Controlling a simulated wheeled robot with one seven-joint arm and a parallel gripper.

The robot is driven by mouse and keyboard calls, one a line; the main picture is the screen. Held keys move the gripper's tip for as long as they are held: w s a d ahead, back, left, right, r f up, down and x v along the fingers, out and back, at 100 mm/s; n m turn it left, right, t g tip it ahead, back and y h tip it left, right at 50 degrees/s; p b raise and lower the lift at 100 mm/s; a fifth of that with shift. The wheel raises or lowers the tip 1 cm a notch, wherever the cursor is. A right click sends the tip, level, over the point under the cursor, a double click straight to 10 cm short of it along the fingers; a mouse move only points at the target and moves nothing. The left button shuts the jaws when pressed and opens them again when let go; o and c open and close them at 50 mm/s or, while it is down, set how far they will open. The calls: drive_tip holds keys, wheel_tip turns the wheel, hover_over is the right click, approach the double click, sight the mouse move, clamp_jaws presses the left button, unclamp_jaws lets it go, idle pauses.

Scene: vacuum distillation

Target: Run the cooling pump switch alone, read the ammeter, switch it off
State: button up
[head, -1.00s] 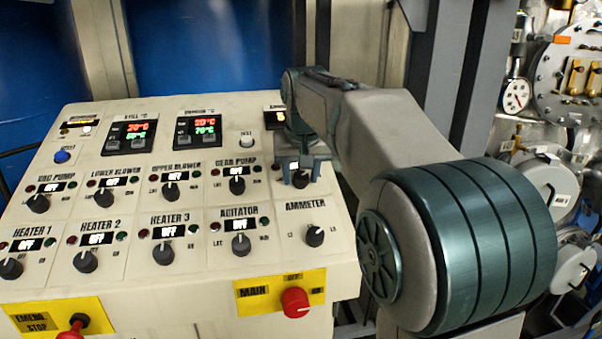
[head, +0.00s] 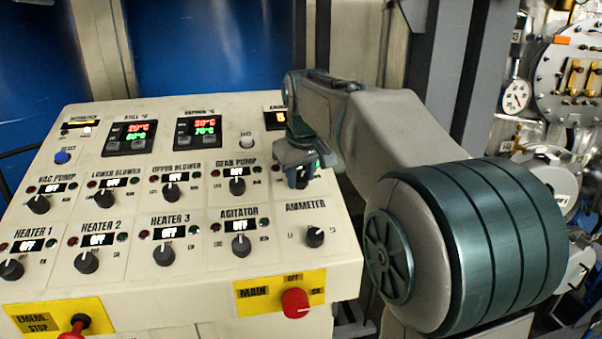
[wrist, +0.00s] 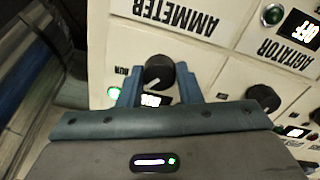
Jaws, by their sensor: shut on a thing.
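The cooling pump switch is a black knob (wrist: 158,72) between the two blue fingers of my gripper (wrist: 160,88) in the wrist view. The fingers are shut on it. Its small white-lit display (wrist: 152,100) is partly hidden by the gripper. A green lamp (wrist: 115,92) beside it is lit. In the head view my gripper (head: 301,176) covers this switch at the right end of the upper knob row. The ammeter display (head: 275,118) shows one orange digit, perhaps a 5; my arm hides the rest.
The ammeter selector knob (head: 315,236) sits just below the gripper. The gear pump knob (head: 237,186) and agitator knob (head: 241,245) are close on the left, with displays reading OFF. The red main switch (head: 295,302) is on the yellow plate at the panel's front.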

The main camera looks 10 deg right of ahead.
drive_tip(key=n, duration=0.6)
drive_tip(key=shift+n, duration=0.4)
idle(0.4)
drive_tip(key=o, duration=1)
drive_tip(key=shift+c, duration=0.2)
drive_tip(key=shift+r, duration=0.1)
drive_tip(key=v, duration=1.3)
drive_tip(key=shift+s+d+r, duration=0.15)
drive_tip(key=shift+s+r, duration=0.1)
drive_tip(key=shift+s, duration=0.05)
